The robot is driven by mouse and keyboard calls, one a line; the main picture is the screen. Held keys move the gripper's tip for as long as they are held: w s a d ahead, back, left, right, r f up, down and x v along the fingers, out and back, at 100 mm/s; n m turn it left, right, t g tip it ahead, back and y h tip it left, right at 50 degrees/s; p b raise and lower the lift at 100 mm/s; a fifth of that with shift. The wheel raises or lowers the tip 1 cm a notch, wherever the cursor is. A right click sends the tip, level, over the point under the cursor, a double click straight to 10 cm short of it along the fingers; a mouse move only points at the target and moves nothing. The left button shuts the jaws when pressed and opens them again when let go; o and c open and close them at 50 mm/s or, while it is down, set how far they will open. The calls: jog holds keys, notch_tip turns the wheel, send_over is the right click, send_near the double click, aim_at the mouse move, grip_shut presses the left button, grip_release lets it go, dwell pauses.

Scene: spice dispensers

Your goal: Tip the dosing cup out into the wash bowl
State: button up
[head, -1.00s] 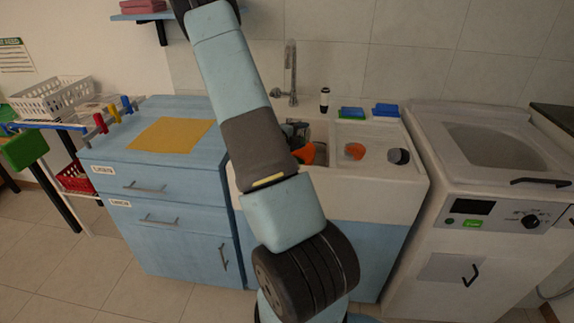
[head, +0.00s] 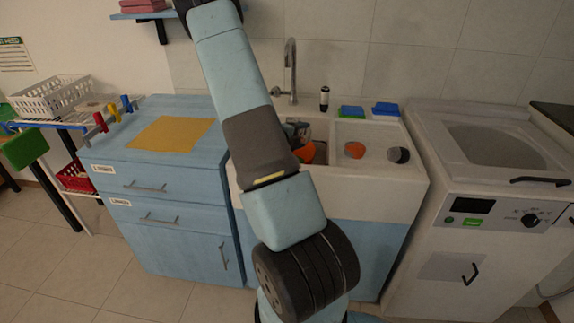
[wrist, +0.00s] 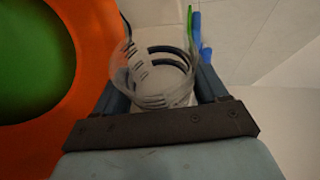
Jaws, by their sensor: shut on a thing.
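The clear dosing cup (wrist: 153,82), with dark marks on its side, sits between the fingers of my gripper (wrist: 163,70) in the wrist view. My gripper is shut on it. The orange wash bowl (wrist: 92,75) with green inside fills the left of that view, close beside the cup. I cannot tell whether the cup is over its rim or what the cup holds. In the head view, my gripper (head: 298,128) is partly hidden behind my arm at the sink's left basin, and the orange bowl (head: 309,149) shows just below it. The cup is not distinct there.
The white sink (head: 385,187) has a tap (head: 291,72) behind my gripper. A black-and-white bottle (head: 324,98), a green-topped blue sponge (head: 351,112) and a blue one (head: 386,109) stand on its back ledge. An orange round item (head: 354,150) and a grey one (head: 398,155) lie to the right.

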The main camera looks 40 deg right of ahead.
aim_at(307, 142)
jog(key=shift+s+d+f+m+t+y, duration=0.2)
jog(key=shift+s+d+f+m+y, duration=0.05)
jog(key=shift+s+f+m, duration=0.2)
jog(key=shift+s+d+f+m+t+y, duration=0.25)
jog(key=shift+s+f+m, duration=0.1)
jog(key=shift+s, duration=0.1)
jog(key=shift+r+m+t, duration=0.2)
jog(key=shift+m+t, duration=0.05)
jog(key=shift+m, duration=0.25)
jog(key=shift+s+r, duration=0.1)
jog(key=shift+s+f+m+t+y+b, duration=0.1)
jog(key=shift+f+m+t+y+b, duration=0.15)
jog(key=shift+f+m+t+y, duration=0.3)
jog(key=shift+f+m+t+y+b, duration=0.25)
jog(key=shift+m+t, duration=0.1)
jog(key=shift+m, duration=0.4)
jog(key=shift+s+d+r+m+t, duration=0.1)
jog(key=shift+s+r+m+t, duration=0.05)
jog(key=shift+r+m+t, duration=0.2)
jog(key=shift+s+d+f+m+t+y+b, duration=0.35)
jog(key=shift+s+m+t+y, duration=0.15)
jog(key=shift+s+m, duration=0.15)
jog(key=shift+m+t, duration=0.45)
jog(key=shift+m, duration=0.05)
jog(key=r, duration=0.2)
jog(key=s+r+b, duration=0.1)
jog(key=r, duration=0.2)
jog(key=shift+d+r, duration=0.1)
jog(key=shift+d, duration=0.1)
